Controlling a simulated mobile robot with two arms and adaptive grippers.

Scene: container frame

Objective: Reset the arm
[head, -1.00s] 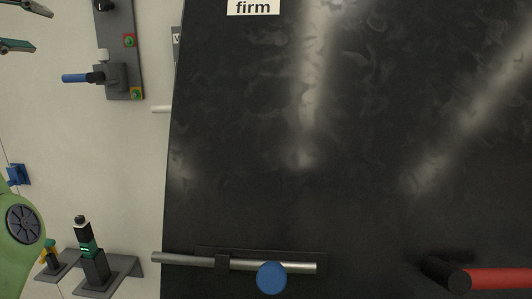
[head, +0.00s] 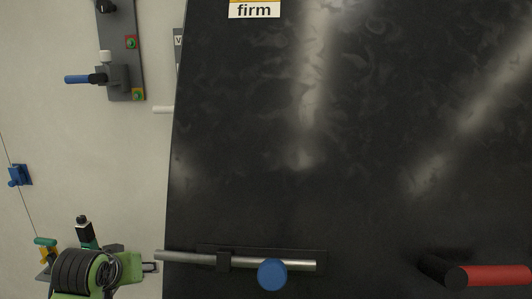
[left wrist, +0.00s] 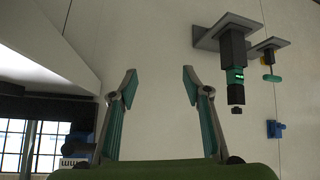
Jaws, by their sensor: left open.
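My left gripper (left wrist: 159,74) is open in the left wrist view. Its two grey and teal fingers stand apart with nothing between them, and a pale wall lies beyond. In the head view part of my green left arm (head: 100,275) with a black ribbed section shows at the lower left, and its fingers cannot be made out there. My right gripper is in neither view.
A dark panel carries a sliding bolt with a blue knob (head: 272,274) and a red handle (head: 497,275). A wall-mounted plate with a blue lever (head: 77,79) is at upper left. A dark green-banded device (left wrist: 234,72) and a blue fitting (left wrist: 275,129) are right of my fingers.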

